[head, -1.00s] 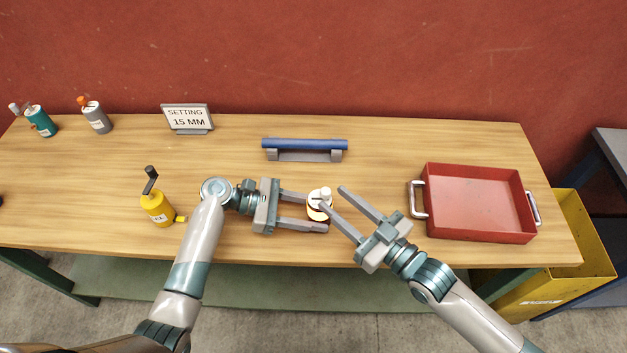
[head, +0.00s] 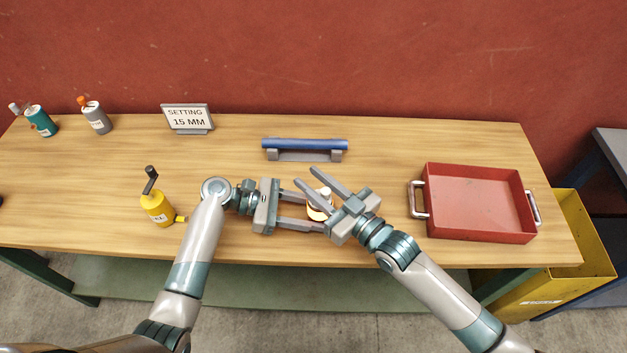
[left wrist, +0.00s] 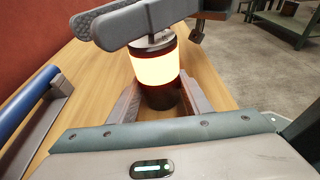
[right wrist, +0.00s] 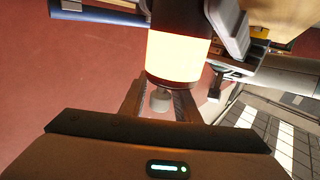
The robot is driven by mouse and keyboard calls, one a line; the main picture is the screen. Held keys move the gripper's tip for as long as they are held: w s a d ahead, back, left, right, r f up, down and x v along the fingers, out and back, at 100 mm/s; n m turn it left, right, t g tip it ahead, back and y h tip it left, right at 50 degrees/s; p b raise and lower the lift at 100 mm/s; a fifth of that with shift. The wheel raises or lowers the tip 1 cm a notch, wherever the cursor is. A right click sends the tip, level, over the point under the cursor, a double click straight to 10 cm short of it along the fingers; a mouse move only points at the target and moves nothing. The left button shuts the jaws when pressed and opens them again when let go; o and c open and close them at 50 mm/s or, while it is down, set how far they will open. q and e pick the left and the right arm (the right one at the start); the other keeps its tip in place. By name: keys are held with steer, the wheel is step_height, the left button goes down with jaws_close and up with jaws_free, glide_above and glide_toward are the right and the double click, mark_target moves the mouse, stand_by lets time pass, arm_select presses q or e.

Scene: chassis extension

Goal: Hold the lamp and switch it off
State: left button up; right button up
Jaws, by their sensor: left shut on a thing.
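The lamp (head: 316,214) stands upright near the table's front edge, its band glowing warm white between dark ends in the left wrist view (left wrist: 155,70). A pale knob (head: 326,191) is on its top. My left gripper (head: 312,212) is shut on the lamp's lower part from the left. My right gripper (head: 306,177) is open above the lamp, its fingers passing over the top. In the right wrist view the knob (right wrist: 160,99) lies between the fingers, which look apart from it. The right fingers hide part of the lamp in the head view.
A blue bar on a grey stand (head: 304,146) lies behind the lamp. A red tray (head: 478,238) is at the right. A yellow bottle (head: 157,207) is left of my left arm. A sign (head: 188,118) and two canisters stand at the back left.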

jaws_close()
steer(key=a, duration=0.2)
steer(key=shift+a, duration=0.35)
steer(key=shift+o, duration=1.8)
jaws_free()
steer(key=shift+s+d, duration=0.1)
steer(key=shift+d, duration=0.05)
steer(key=v, duration=1.1)
steer(key=shift+s+d, duration=0.25)
steer(key=shift+s, duration=0.05)
steer(key=shift+r, duration=0.1)
